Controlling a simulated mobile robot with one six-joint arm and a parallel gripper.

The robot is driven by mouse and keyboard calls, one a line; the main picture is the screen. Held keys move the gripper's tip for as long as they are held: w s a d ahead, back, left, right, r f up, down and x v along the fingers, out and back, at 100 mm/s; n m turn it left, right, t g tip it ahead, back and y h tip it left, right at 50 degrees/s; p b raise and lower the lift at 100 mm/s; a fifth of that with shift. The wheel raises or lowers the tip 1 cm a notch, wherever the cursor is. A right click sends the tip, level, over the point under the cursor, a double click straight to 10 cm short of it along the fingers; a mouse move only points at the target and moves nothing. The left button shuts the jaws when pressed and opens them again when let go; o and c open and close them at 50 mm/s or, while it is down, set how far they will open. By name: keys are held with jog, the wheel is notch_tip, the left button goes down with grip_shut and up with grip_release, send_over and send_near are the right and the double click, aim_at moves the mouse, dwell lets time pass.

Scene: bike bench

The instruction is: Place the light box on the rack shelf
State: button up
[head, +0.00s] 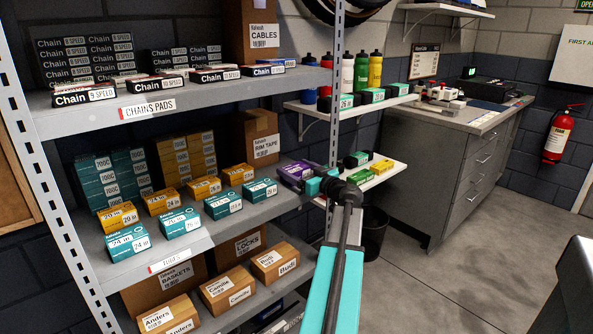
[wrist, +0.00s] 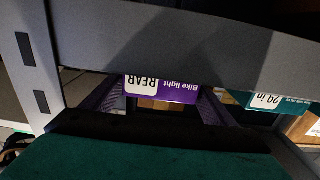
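The light box (head: 295,171) is purple with a white label and sits at the right end of the middle rack shelf (head: 200,245), beside the upright post. In the wrist view the light box (wrist: 162,88) appears upside down, with "Bike light REAR" readable. My gripper (head: 316,184) reaches up to it from the right. In the wrist view my gripper (wrist: 160,100) has one finger along each side of the box, with no clear gap, so it looks shut on it. The grey shelf edge (wrist: 190,45) hides part of the box. Whether the box rests on the shelf is not clear.
Teal and orange tube boxes (head: 259,190) stand left of the light box on the same shelf. A rack post (head: 336,80) rises close to my arm. A small wall shelf (head: 385,177) with boxes is to the right. The floor (head: 440,290) at right is clear.

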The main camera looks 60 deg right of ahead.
jog(key=shift+r+p, duration=0.2)
jog(key=shift+p, duration=0.1)
jog(key=v, duration=1.2)
jog(key=shift+b, duration=0.45)
jog(key=shift+s, duration=0.15)
